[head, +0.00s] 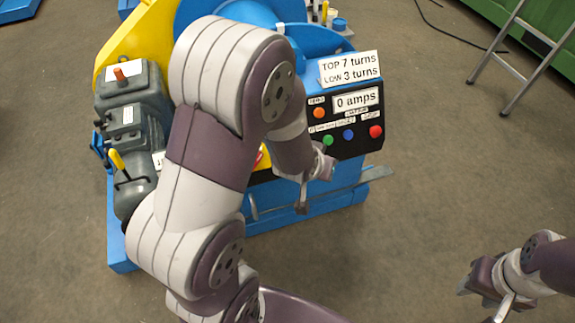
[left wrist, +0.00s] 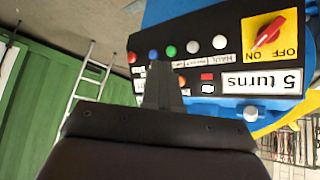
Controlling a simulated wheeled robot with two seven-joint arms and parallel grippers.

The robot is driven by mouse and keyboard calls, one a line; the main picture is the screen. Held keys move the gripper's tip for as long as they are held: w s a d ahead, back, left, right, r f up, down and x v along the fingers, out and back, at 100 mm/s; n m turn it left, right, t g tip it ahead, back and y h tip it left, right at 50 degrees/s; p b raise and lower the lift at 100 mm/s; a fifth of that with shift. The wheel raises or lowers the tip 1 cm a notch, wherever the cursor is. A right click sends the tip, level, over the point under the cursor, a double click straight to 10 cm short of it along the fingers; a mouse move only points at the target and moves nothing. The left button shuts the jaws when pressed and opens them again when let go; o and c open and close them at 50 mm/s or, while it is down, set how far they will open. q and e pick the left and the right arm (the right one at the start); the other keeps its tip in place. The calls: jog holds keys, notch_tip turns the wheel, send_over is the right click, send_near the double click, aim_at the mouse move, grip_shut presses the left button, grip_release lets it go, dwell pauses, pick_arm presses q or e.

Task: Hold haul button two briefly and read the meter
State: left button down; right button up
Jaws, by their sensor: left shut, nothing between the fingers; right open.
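The black control panel (head: 350,140) on the blue machine carries orange, green (head: 327,140), blue (head: 348,134) and red buttons in the head view. The left wrist view shows the panel upside down, with a white button (left wrist: 220,42), a green button (left wrist: 170,51) and a blue button (left wrist: 153,54). The small button labels are too blurred to read surely. My left gripper (left wrist: 159,70) is shut and empty, its tip in line with the blue and green buttons; contact cannot be told. My right gripper (head: 482,287) is open, away from the machine.
A sign (head: 349,68) reads TOP 7 turns, LOW 3 turns. A counter (left wrist: 262,81) reads 5 turns beside a red ON/OFF knob (left wrist: 268,32). Grey motor housings (head: 130,120) stand at left. A ladder (head: 530,60) stands at right.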

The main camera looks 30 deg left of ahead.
pick_arm(q)
jog(key=w+a+f+n+t+y+b, duration=0.2)
jog(key=a+f+t+y+b, duration=0.3)
jog(key=f+t+b, duration=0.5)
jog(key=shift+w+a+f+t+b, duration=0.4)
jog(key=shift+w+a+f+b, duration=0.15)
jog(key=shift+a+b, duration=0.25)
pick_arm(e)
notch_tip(320, 180, down, 15)
pick_arm(q)
jog(key=shift+a+f+n, duration=0.1)
jog(key=shift+n, duration=0.2)
jog(key=w+a+f+b, duration=0.3)
jog(key=w+a+b, duration=0.1)
jog(key=w+a, duration=0.1)
jog(key=shift+a+f+b, duration=0.35)
jog(key=shift+a+f, duration=0.05)
jog(key=shift+a, duration=0.05)
pick_arm(e)
jog(key=shift+f, duration=2.4)
